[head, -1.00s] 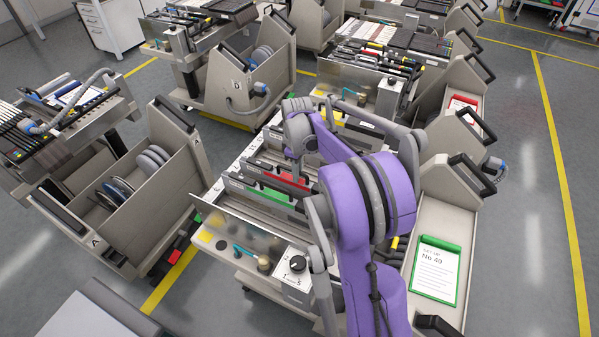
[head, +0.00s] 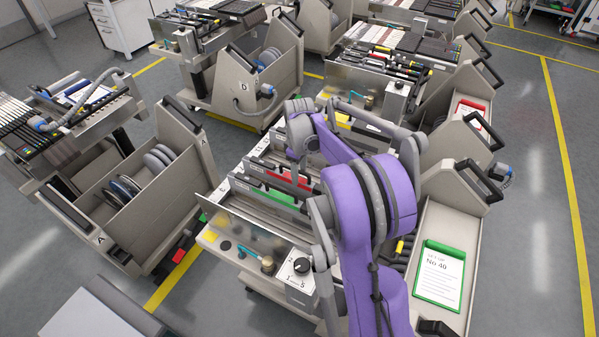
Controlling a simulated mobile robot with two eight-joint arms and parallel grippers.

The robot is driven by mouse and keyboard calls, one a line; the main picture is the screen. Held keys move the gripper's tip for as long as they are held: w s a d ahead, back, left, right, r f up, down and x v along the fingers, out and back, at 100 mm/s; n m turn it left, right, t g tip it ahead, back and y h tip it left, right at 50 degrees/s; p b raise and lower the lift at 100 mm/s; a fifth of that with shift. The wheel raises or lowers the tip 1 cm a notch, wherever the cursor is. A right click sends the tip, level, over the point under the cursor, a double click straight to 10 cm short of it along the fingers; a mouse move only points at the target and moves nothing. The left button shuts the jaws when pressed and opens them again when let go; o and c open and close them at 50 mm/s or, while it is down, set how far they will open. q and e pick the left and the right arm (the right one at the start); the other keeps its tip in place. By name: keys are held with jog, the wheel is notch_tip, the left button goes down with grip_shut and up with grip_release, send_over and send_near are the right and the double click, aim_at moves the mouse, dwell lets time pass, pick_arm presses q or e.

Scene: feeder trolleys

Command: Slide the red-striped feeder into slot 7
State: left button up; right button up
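The red-striped feeder (head: 284,181) appears as a long dark bar with a red strip, lying in the nearest trolley (head: 212,239) among other bars. A green-striped feeder (head: 270,193) lies beside it, on the near side. My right arm's purple links cross the trolley and hide its right part. My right gripper (head: 299,163) is around the end of this arm, above the far part of the red-striped feeder. Its fingers are too small and hidden to show whether they are open, or touch the feeder. Slot numbers cannot be read, so slot 7 cannot be made out. My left gripper is not in view.
A dial box (head: 301,268) is on the trolley's near edge. A green-framed card reading "No 40" (head: 440,274) lies on its right side. Trolley A (head: 185,150) with reels stands at the left, trolley D (head: 225,85) behind. Floor is open at the far right.

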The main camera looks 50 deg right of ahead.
notch_tip(320, 180, up, 11)
jog(key=shift+p, duration=0.4)
jog(key=shift+f, duration=0.1)
